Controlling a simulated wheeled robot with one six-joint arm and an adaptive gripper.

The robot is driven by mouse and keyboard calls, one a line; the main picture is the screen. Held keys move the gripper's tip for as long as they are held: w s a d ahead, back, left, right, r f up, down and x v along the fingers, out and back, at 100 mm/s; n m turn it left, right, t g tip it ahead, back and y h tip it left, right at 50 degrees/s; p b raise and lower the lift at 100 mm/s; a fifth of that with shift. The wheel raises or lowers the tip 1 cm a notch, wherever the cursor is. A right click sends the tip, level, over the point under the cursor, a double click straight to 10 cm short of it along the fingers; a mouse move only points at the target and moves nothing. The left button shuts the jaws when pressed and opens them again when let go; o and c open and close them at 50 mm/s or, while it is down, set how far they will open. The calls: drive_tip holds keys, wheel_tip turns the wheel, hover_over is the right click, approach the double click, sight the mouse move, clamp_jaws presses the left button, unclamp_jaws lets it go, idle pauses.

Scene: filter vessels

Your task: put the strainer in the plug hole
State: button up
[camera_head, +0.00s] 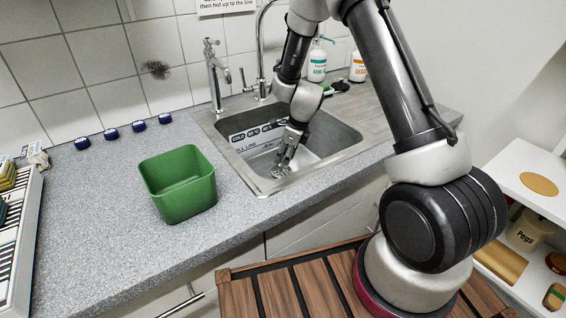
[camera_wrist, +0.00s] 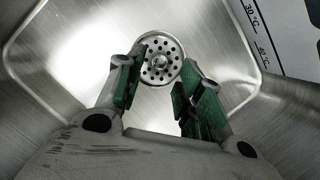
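The strainer (camera_wrist: 162,58) is a round metal disc with several small holes and a central knob. The plug hole does not show in either view; the strainer and gripper cover part of the basin floor.
A green tub (camera_head: 178,184) stands on the counter left of the sink. A tap (camera_head: 214,75) and a tall spout (camera_head: 261,50) rise behind the basin. Blue caps (camera_head: 111,134) line the back counter. Bottles (camera_head: 317,65) stand behind the sink.

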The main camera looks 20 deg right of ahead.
drive_tip(key=s+d+r+n, duration=0.2)
drive_tip(key=s+r+n, duration=0.25)
drive_tip(key=r, duration=0.45)
drive_tip(key=s+d+r+n+t, duration=0.1)
drive_tip(key=s+d+r+n, duration=0.3)
drive_tip(key=r, duration=0.5)
drive_tip(key=s+d+r+n, duration=0.1)
drive_tip(key=s+r+n, duration=0.35)
drive_tip(key=r, duration=0.45)
drive_tip(key=s+d+r+n+h, duration=0.1)
drive_tip(key=s+d+r+n, duration=0.1)
drive_tip(key=s+n, duration=0.2)
drive_tip(key=s+d+r+n, duration=0.2)
drive_tip(key=s+n, duration=0.2)
drive_tip(key=s, duration=0.5)
drive_tip(key=s+d+r+n+t+h, duration=0.1)
drive_tip(key=s+d+r+n, duration=0.1)
drive_tip(key=s+n, duration=0.2)
drive_tip(key=s, duration=0.3)
drive_tip(key=shift+d+r+h, duration=0.3)
drive_tip(key=shift+d+r, duration=0.05)
